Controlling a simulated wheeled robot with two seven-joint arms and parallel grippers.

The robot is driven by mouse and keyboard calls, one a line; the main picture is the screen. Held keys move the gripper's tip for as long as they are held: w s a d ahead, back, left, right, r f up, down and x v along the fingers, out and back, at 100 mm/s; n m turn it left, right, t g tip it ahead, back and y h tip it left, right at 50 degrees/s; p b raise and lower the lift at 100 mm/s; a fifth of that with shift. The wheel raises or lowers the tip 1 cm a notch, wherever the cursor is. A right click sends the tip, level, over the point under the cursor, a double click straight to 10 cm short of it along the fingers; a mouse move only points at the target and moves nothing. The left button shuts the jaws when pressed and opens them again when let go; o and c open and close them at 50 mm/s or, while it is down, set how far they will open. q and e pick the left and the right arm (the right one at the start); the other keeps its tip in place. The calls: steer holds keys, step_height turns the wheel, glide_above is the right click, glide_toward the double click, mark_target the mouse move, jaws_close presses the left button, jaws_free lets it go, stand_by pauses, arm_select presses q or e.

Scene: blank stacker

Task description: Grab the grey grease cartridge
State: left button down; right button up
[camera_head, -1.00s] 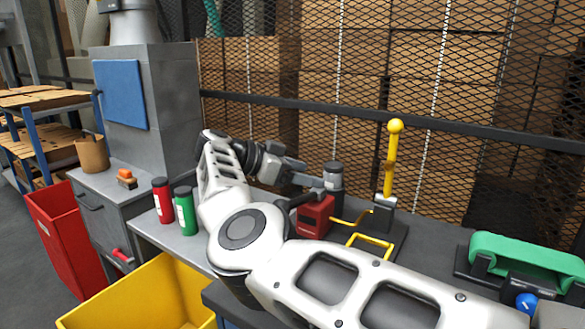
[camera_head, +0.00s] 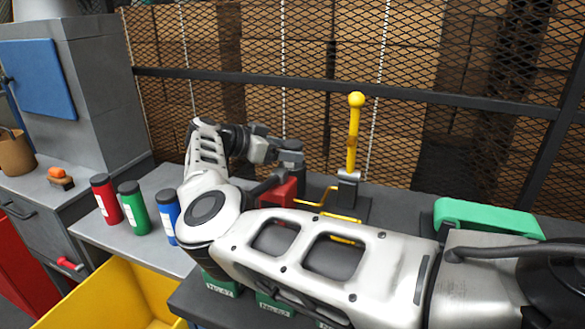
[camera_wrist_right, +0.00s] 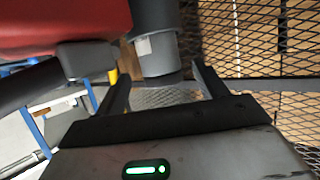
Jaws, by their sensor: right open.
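The grey grease cartridge (camera_head: 293,162) stands upright at the back of the bench, behind a red block (camera_head: 279,192), which hides its lower part. My right gripper (camera_head: 281,153) reaches it from the left, high on the cartridge near its dark cap. In the right wrist view the grey cartridge (camera_wrist_right: 152,48), with a pale label, has its end between the two fingertips of my open right gripper (camera_wrist_right: 162,80). I cannot tell whether either finger touches it. My left gripper is not in view.
Red (camera_head: 105,200), green (camera_head: 134,208) and blue (camera_head: 167,217) cartridges stand on the grey counter at left. A yellow lever (camera_head: 353,135) stands right of the grey cartridge. A yellow bin (camera_head: 100,295) is at front left, a green part (camera_head: 485,217) at right. Wire mesh runs behind.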

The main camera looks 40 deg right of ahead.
mark_target(298, 150)
steer(key=p+x, duration=0.1)
steer(key=x, duration=0.4)
steer(key=shift+w+f, duration=0.1)
steer(key=c, duration=1.1)
steer(key=shift+o, duration=0.2)
steer(key=shift+r, duration=0.2)
